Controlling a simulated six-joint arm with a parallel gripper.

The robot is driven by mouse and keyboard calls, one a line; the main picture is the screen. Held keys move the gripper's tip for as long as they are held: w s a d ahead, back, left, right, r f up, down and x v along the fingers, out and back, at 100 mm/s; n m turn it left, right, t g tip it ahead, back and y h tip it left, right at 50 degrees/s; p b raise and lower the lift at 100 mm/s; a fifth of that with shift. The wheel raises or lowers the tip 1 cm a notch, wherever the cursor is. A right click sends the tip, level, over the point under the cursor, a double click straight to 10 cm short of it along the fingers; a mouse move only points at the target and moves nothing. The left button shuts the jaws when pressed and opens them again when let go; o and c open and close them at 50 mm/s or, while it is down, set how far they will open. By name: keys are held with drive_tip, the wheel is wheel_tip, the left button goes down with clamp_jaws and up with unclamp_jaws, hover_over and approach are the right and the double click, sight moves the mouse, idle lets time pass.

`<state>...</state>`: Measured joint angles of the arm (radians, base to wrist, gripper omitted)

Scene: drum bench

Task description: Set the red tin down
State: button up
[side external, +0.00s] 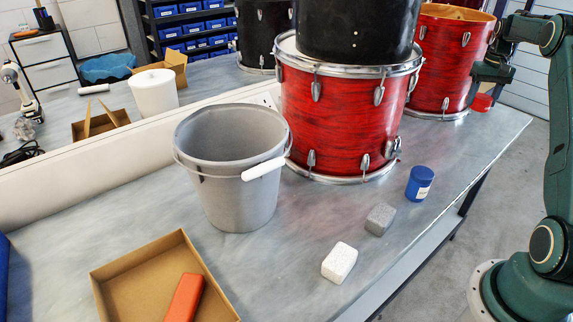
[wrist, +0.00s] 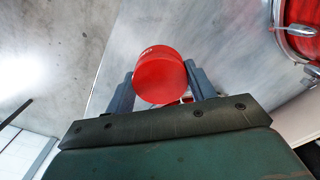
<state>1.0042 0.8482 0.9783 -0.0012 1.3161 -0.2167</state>
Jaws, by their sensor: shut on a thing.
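The red tin (side external: 482,102) is at the far right end of the bench, in front of the rear red drum. My gripper (side external: 484,90) is shut on it, with the tin showing below the jaws. In the wrist view the red tin (wrist: 160,74) sits between the two grey fingers of my gripper (wrist: 160,84). The grey bench top (wrist: 196,22) lies behind it, with the bench edge to its left. I cannot tell whether the tin's underside touches the bench.
A red drum (side external: 335,120) bears a black drum (side external: 356,30); another red drum (side external: 446,55) stands behind. A blue tin (side external: 420,183), grey block (side external: 380,219), white block (side external: 339,262), grey bucket (side external: 232,150) and cardboard tray (side external: 125,272) stand nearer. The bench's front edge is close to the blocks.

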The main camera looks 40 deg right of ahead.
hover_over(462, 148)
wheel_tip(462, 148, down, 10)
drive_tip(key=shift+d+f, duration=0.1)
drive_tip(key=shift+f, duration=0.15)
drive_tip(key=shift+f, duration=0.1)
drive_tip(key=shift+f, duration=2)
drive_tip(key=shift+f, duration=0.1)
drive_tip(key=o, duration=1)
wheel_tip(462, 148, up, 12)
drive_tip(key=shift+r, duration=0.15)
